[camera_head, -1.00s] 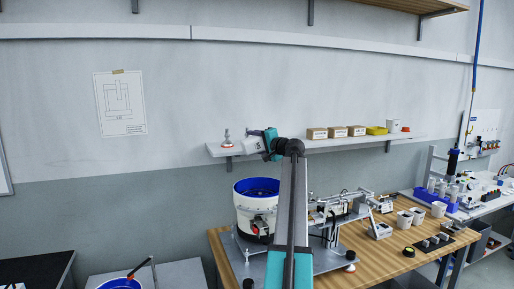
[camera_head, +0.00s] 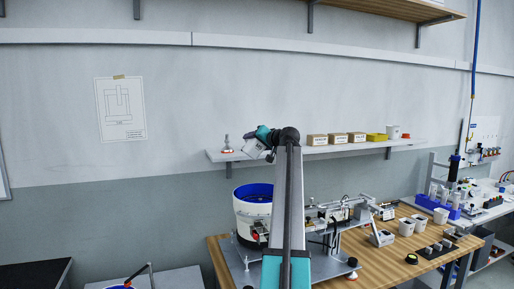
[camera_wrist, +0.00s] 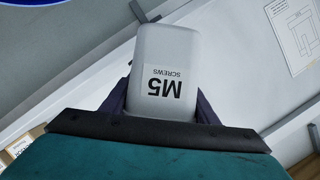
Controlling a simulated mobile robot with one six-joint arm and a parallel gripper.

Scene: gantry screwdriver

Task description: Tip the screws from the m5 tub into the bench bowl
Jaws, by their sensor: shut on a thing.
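My gripper (camera_wrist: 160,112) is shut on the m5 tub (camera_wrist: 166,52), a pale grey tub with an "M5 SCREWS" label. The fingers press its two sides. In the head view the tub (camera_head: 253,149) hangs tilted at the left of my gripper (camera_head: 264,143), in the picture above the feeder bowl. This bowl (camera_head: 256,192) has a blue inside and a white outer wall, and stands at the left of the wooden bench. My arm hides its right part. The inside of the tub and any screws are hidden.
A wall shelf (camera_head: 222,155) lies behind the tub, with small boxes (camera_head: 337,138) and a yellow bin (camera_head: 376,137). White tubs (camera_head: 406,226) stand on the bench (camera_head: 384,255). Another blue bowl (camera_head: 121,287) shows at the bottom left edge.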

